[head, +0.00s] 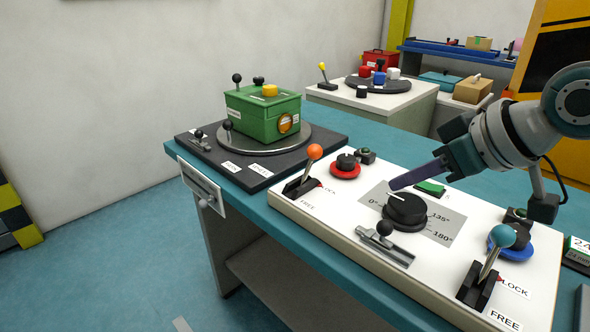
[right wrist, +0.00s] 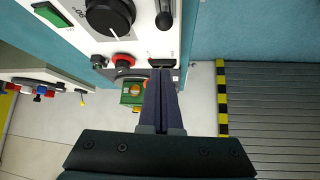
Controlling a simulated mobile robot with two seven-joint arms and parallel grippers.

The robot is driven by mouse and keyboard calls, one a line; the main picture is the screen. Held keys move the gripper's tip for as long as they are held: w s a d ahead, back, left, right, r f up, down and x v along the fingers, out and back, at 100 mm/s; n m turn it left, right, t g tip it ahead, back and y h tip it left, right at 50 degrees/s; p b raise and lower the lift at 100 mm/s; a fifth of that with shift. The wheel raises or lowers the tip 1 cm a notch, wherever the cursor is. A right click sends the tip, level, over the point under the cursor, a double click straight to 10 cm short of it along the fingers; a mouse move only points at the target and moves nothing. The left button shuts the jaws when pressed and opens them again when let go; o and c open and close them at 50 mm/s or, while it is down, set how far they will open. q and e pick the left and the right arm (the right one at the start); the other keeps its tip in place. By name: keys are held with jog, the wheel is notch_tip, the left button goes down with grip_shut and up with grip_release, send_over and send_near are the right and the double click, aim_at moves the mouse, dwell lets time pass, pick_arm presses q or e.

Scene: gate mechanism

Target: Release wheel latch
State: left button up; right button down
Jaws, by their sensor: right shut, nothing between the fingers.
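A black dial wheel (head: 407,209) with a white pointer line sits on a grey scale plate marked 0°, 135° and 180° on the white panel. In front of it lies a flat grey metal slide latch (head: 393,249) with a black ball knob (head: 385,228). The dial also shows at the top of the right wrist view (right wrist: 110,14). My right gripper (head: 394,186) comes in from the right, its dark fingers pressed together and empty. In the head view its tips appear just behind the dial. The shut fingers also show in the right wrist view (right wrist: 161,74). My left gripper is out of view.
An orange-ball lever (head: 313,158) stands at the panel's left, a blue-ball lever (head: 497,246) at its right. A red-ringed knob (head: 346,166) and green button (head: 430,187) are near the dial. A green box (head: 262,115) stands on a turntable beyond, with another small latch (head: 200,142).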

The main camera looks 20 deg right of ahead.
aim_at(385, 234)
jog(key=b+x, duration=0.3)
jog(key=x, duration=0.7)
jog(key=shift+f, duration=0.1)
jog(key=s+p, duration=0.1)
jog(key=s, duration=0.1)
jog(key=shift+s+d+f+p, duration=0.15)
jog(key=shift+s+d+p, duration=0.1)
jog(key=shift+s+p, duration=0.15)
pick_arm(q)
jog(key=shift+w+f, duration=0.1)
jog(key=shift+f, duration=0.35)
pick_arm(e)
jog(key=shift+s+d+f, duration=0.15)
jog(key=shift+s, duration=0.35)
jog(key=shift+s+d+p, duration=0.1)
jog(key=shift+s+p, duration=0.2)
jog(key=shift+p, duration=0.05)
jog(key=s, duration=0.1)
jog(key=s+d+p, duration=0.1)
jog(key=s, duration=0.1)
jog(key=shift+s+d, duration=0.2)
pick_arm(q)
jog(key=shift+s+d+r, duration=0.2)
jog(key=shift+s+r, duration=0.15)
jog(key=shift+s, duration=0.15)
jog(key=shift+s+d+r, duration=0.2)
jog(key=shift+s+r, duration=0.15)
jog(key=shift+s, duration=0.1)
pick_arm(e)
jog(key=shift+w, duration=0.1)
